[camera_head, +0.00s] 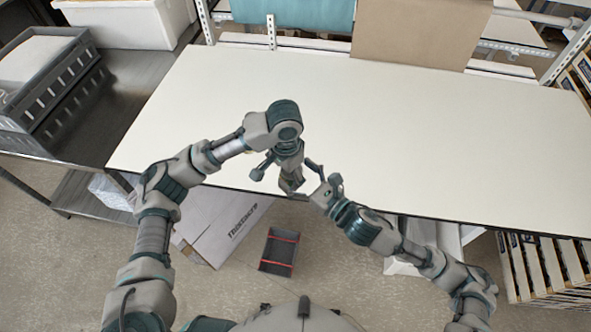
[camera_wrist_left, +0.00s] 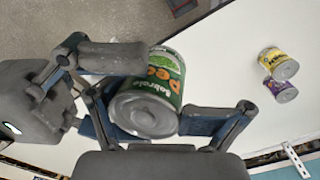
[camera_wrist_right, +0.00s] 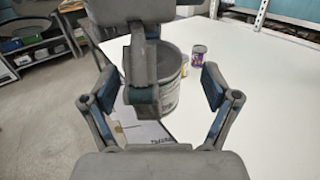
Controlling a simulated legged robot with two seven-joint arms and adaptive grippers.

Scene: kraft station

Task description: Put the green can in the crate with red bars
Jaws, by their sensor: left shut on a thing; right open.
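The green can (camera_wrist_left: 165,80) is between the fingers of my left gripper (camera_head: 288,172), which is shut on it. In the head view the can (camera_head: 291,184) is small and partly hidden, near the table's front edge. The right wrist view shows its grey end and side (camera_wrist_right: 168,78), partly covered by a left finger. My right gripper (camera_head: 322,188) is open, with its fingers on either side of the can and apart from it. The crate with red bars (camera_head: 278,252) is a small dark box on the floor, below the table's front edge.
A yellow can (camera_wrist_left: 278,62) and a purple can (camera_wrist_left: 281,90) stand on the white table (camera_head: 430,130). A cardboard box (camera_head: 215,225) lies left of the crate. A metal cart (camera_head: 120,85) stands at left and slatted crates (camera_head: 545,268) at right.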

